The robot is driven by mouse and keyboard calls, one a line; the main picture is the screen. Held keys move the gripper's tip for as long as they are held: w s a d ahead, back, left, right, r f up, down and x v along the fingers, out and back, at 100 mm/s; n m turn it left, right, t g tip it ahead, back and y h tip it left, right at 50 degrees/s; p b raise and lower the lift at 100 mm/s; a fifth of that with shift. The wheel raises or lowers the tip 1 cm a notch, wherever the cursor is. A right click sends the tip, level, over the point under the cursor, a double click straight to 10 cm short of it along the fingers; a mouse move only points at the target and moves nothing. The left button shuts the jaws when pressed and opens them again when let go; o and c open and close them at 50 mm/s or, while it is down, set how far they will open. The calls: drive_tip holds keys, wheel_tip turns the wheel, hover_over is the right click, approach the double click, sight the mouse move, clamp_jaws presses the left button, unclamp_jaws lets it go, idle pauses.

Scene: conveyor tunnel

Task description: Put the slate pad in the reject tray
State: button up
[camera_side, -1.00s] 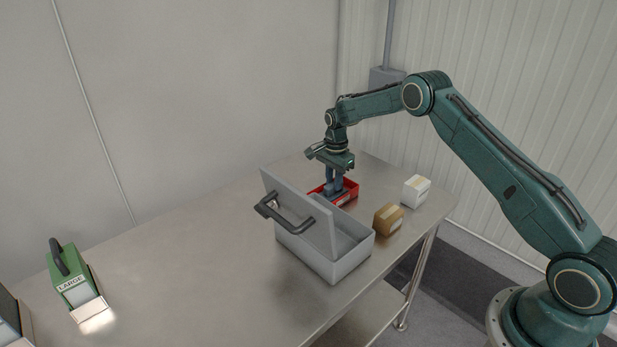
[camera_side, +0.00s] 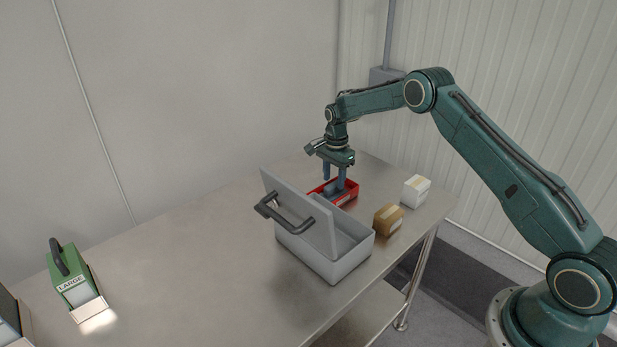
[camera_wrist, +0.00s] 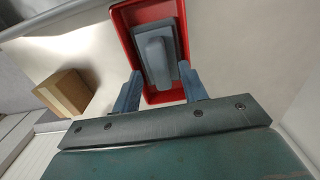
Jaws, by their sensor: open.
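The slate pad (camera_wrist: 157,58), a blue-grey slab with a raised rounded grip, lies inside the red reject tray (camera_wrist: 117,17) in the wrist view. In the side view the red tray (camera_side: 352,187) sits behind the grey box, and the pad (camera_side: 330,192) shows only partly in it. My gripper (camera_side: 334,174) is above the tray with its fingers apart. In the wrist view my gripper (camera_wrist: 160,82) is open and empty, its fingertips to either side of the pad's near end and clear of its grip.
A grey box (camera_side: 335,268) with a raised lid and dark handle stands in front of the tray. A brown carton (camera_side: 388,220) and a white carton (camera_side: 415,191) stand to the right. A green case marked LARGE (camera_side: 73,276) is far left. The middle table is clear.

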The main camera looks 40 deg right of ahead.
wheel_tip(320, 180, up, 11)
idle(0.5)
idle(0.5)
wheel_tip(320, 180, up, 12)
drive_tip(key=n+t, duration=0.1)
drive_tip(key=n, duration=0.3)
hover_over(333, 184)
drive_tip(key=s+a, duration=0.4)
drive_tip(key=s, duration=0.2)
drive_tip(key=s+a+r+n+t, duration=0.2)
drive_tip(key=s+a+r+n, duration=0.25)
drive_tip(key=s+r, duration=0.5)
drive_tip(key=s+a+f+n+t, duration=0.1)
drive_tip(key=s+n, duration=0.3)
drive_tip(key=s, duration=0.9)
drive_tip(key=s+a+f+n+t, duration=0.1)
drive_tip(key=s+a+n, duration=0.3)
drive_tip(key=s, duration=0.9)
drive_tip(key=shift+s+a+f+n+t, duration=0.15)
drive_tip(key=shift+s+f+n+t, duration=0.15)
drive_tip(key=shift+f+n, duration=0.35)
